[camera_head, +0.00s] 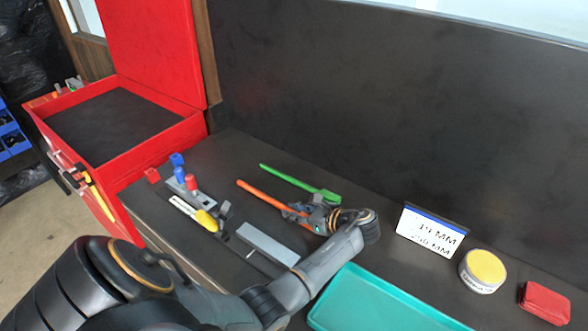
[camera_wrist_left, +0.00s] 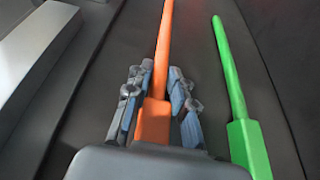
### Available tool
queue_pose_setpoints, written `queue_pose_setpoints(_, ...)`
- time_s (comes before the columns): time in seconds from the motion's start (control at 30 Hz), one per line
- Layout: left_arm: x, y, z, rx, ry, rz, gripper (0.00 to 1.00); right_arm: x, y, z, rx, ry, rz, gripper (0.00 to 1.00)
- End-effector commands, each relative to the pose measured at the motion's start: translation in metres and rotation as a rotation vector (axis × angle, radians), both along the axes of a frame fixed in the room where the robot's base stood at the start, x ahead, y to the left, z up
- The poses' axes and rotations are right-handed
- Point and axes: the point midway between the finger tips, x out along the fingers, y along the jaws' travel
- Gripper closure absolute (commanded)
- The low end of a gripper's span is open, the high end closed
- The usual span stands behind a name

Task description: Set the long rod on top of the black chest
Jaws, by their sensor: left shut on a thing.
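An orange long-shafted tool (camera_head: 258,194) lies low over the dark worktop, its shaft pointing up-left; it also shows in the left wrist view (camera_wrist_left: 163,50). A similar green tool (camera_head: 288,178) lies just behind it, apart from my gripper. My left gripper (camera_head: 303,212) is shut on the orange tool, with fingers on both sides of its handle in the left wrist view (camera_wrist_left: 155,90). I cannot tell whether the tool touches the worktop. Which tool is the long rod is not clear. No separate black chest is plain to see. My right gripper is out of view.
An open red toolbox (camera_head: 185,138) with a dark inside stands at left. A grey bar (camera_head: 268,243) and small coloured tools lie before my gripper. A teal tray (camera_head: 375,300), a sign (camera_head: 432,232), a yellow-topped tin (camera_head: 482,271) and a red case (camera_head: 545,302) are at right.

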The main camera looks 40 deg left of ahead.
Motion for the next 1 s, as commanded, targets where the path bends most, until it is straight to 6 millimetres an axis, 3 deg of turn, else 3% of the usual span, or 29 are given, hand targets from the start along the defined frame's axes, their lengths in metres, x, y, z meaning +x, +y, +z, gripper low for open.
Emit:
queue_pose_setpoints(0.2, 0.000, 0.000, -0.001, 0.001, 0.000, 0.000, 1.00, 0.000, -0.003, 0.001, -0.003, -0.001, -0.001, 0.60)
queue_pose_setpoints(0.23, 0.000, 0.000, -0.002, 0.000, 0.000, 0.000, 0.74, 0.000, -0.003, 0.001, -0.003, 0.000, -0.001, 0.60)
queue_pose_setpoints(0.33, 0.000, 0.000, -0.001, 0.000, 0.000, 0.000, 0.54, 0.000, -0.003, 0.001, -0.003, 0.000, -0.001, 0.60)
queue_pose_setpoints(0.7, 0.000, -0.002, 0.002, -0.001, -0.001, -0.001, 0.54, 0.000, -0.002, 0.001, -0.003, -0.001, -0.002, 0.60)
queue_pose_setpoints(0.87, 0.003, -0.023, 0.008, -0.002, -0.004, -0.002, 0.54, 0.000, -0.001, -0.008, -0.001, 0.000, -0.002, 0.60)
queue_pose_setpoints(1.0, 0.006, -0.052, 0.019, -0.003, -0.004, -0.002, 0.54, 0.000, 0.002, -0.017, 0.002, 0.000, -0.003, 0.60)
